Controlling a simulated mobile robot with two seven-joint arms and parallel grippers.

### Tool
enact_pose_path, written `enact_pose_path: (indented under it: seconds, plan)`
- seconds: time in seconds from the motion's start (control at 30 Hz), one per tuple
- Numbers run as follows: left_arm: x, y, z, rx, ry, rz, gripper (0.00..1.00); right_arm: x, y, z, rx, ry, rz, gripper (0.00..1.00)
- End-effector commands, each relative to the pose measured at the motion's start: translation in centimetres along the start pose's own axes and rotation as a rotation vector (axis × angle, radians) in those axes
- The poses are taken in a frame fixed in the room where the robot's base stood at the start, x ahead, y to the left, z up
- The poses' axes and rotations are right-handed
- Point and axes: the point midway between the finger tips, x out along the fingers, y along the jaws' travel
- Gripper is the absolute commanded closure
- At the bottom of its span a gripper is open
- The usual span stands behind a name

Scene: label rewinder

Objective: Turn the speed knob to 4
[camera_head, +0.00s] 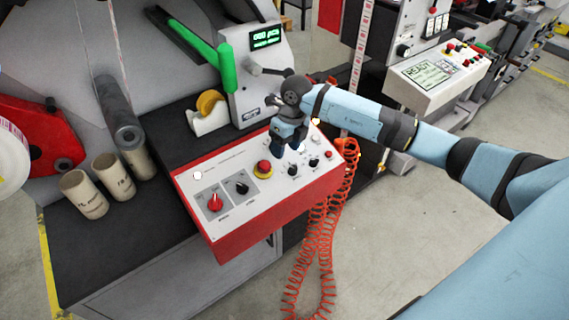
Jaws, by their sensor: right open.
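The control box (222,232) is red with a pale top face. A red knob (215,203) and a black knob (242,187) sit at its left end. Smaller black knobs (292,170) (314,162) sit toward the right. The labels are too small to read, so I cannot tell which is the speed knob or where it points. My right gripper (290,148) is open and points down over the back right part of the panel. It hides part of the panel there, and I cannot tell whether it touches anything. My left gripper is out of view.
A tape dispenser (208,113) and a grey unit with a green display (262,60) stand behind. Cardboard cores (84,195) stand at left. An orange coiled hose (318,225) hangs at the box's right end.

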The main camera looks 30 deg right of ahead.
Motion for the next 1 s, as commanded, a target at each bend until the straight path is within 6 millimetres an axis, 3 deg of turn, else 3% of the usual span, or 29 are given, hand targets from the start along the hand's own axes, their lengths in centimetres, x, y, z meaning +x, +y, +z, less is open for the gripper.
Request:
enact_pose_path:
  seconds: [0.03,0.1,0.27,0.8,1.0]
  plan:
    - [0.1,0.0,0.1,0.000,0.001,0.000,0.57,-1.1,-1.8,0.3,0.015,0.008,-0.077,0.44]
    - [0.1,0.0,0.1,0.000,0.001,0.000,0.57,-2.0,-3.3,0.4,0.032,0.021,-0.144,0.44]
    - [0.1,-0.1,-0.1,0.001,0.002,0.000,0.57,-1.8,-4.3,0.3,0.045,0.030,-0.185,0.44]
    - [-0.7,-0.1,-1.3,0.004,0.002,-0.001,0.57,8.4,-5.9,0.0,0.043,0.030,-0.178,0.44]
    - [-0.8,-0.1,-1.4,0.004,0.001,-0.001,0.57,10.5,-6.3,0.0,0.042,0.028,-0.179,0.44]
